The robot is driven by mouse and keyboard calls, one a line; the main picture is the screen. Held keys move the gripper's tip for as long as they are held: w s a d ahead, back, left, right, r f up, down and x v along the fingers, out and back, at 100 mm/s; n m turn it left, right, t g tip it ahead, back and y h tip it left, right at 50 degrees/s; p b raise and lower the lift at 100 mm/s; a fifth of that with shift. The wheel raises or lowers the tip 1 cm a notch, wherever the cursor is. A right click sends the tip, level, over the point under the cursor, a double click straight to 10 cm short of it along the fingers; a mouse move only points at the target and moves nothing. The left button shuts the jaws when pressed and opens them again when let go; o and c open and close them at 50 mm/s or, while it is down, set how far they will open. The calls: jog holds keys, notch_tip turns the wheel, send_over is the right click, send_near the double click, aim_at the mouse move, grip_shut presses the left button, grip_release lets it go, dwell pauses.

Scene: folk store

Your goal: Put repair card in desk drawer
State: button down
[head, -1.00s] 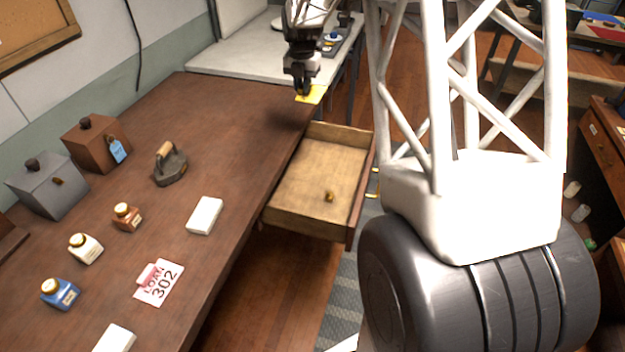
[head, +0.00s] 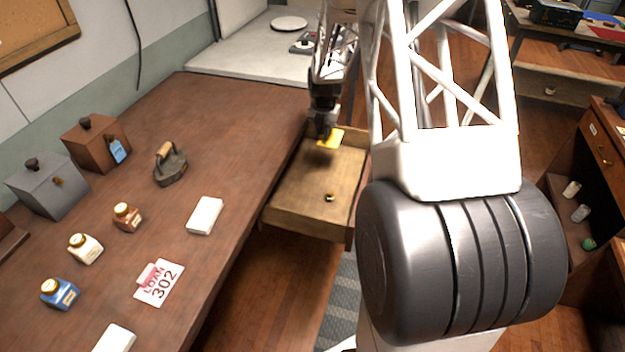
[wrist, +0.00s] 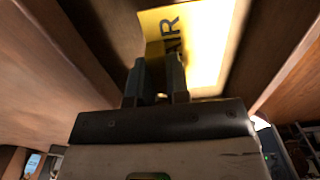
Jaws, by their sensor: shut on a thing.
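The yellow repair card (head: 331,139) is held by my gripper (head: 325,133), which is shut on it. In the wrist view the card (wrist: 205,45) shows dark letters, and the fingers (wrist: 158,75) pinch its near edge. The open wooden desk drawer (head: 298,195) sticks out from the right side of the desk (head: 225,110). The card is over the far part of the drawer; I cannot tell how high.
A flat iron (head: 171,168), small bottles (head: 127,216), white blocks (head: 205,215) and a "LOAN 302" card (head: 160,284) lie on the desk. Two lidded boxes (head: 97,142) stand by the wall. The drawer's middle floor is clear.

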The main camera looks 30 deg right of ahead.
jog(key=shift+f, duration=1.4)
jog(key=shift+f, duration=0.1)
send_over(322, 164)
jog(key=shift+s+f, duration=0.1)
jog(key=shift+f, duration=2.9)
jog(key=shift+f, duration=1.9)
jog(key=shift+f, duration=0.15)
jog(key=c, duration=1.1)
grip_release()
jog(key=shift+r, duration=0.2)
